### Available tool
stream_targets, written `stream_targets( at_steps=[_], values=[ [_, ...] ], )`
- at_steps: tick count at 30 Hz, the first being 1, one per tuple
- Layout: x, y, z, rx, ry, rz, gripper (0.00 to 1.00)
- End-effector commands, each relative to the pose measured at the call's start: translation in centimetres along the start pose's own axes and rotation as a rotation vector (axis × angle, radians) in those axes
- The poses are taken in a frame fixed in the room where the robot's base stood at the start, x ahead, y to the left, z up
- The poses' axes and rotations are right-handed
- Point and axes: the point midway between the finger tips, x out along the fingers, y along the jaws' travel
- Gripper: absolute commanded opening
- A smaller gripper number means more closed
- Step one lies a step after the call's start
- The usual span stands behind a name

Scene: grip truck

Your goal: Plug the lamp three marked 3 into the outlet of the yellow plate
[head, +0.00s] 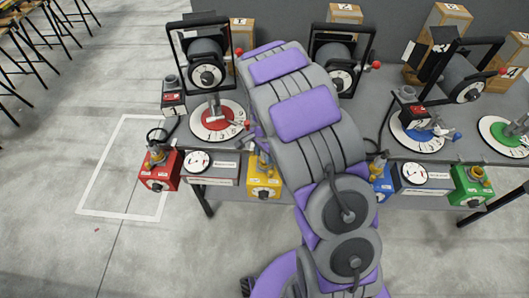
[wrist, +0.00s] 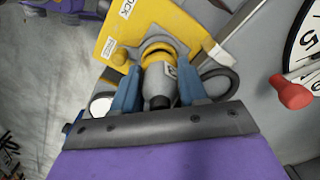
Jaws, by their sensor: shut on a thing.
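The yellow plate (head: 264,187) is the front of a yellow box at the table's front edge, left of my arm. It fills the upper middle of the wrist view (wrist: 112,35), with white labels. My gripper (wrist: 158,88) has its blue fingers closed on both sides of a grey plug (wrist: 158,78). The plug's far end meets a yellow ring at the plate; how deep it sits I cannot tell. A small label on the plug is not readable. In the head view my arm hides most of the gripper.
A red box (head: 160,172) stands left of the yellow one, a blue box (head: 381,184) and a green box (head: 472,186) to the right. Reels, dials and wooden crates (head: 345,13) crowd the table. A red knob (wrist: 292,94) is right of my gripper.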

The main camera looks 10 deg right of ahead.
Motion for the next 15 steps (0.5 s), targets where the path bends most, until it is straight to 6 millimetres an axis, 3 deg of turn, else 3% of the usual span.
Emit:
stream_targets(
  at_steps=[15],
  values=[
    [0.86, -0.01, 0.01, 0.000, 0.000, 0.000, 0.09]
  ],
)
